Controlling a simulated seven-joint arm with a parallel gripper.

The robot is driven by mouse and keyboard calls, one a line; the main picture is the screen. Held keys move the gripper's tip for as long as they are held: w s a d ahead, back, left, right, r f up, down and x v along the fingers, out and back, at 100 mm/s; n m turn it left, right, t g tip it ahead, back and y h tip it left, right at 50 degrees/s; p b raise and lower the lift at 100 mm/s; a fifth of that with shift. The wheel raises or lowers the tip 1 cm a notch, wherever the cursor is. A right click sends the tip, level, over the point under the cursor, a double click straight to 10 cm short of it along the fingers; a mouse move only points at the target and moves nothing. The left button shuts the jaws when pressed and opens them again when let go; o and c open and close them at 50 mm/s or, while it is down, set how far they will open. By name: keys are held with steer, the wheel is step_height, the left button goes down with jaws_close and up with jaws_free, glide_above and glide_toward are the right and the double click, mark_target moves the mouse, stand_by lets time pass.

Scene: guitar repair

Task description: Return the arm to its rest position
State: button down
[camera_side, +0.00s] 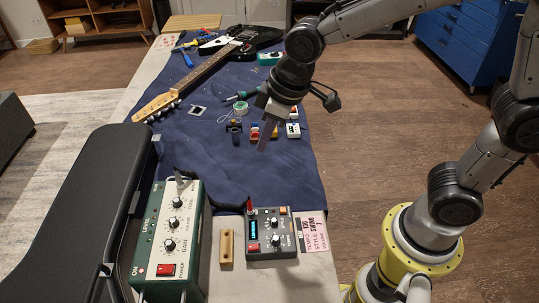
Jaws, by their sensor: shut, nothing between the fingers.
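My gripper (268,133) hangs above the right edge of the workbench, with its fingers pointing down. The fingers look closed together and nothing shows between them. Below and beside it, small pedals and blocks lie on the blue cloth (190,150). My arm reaches in from the right, folded over the bench from its yellow base. The gripper looks apart from the cloth, but its exact height cannot be told.
An electric guitar (212,68) lies across the back of the cloth. A green amplifier (170,235), a dark pedal (271,232) and a wooden block (227,246) stand at the front. A black case (85,200) is on the left. A white pedal (293,130) sits right of the gripper.

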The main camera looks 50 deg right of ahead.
steer(key=s+d+r+m+t, duration=0.2)
steer(key=s+d+r+m, duration=0.1)
steer(key=s+d+r, duration=0.5)
steer(key=s+d+f+m, duration=0.1)
steer(key=s+d, duration=0.1)
steer(key=s, duration=0.2)
steer(key=s+d+f+m+h, duration=0.1)
steer(key=s+d, duration=0.1)
steer(key=s, duration=0.3)
steer(key=shift+s+d+f+m, duration=0.25)
steer(key=shift+d+f+m, duration=0.05)
steer(key=shift+d, duration=0.1)
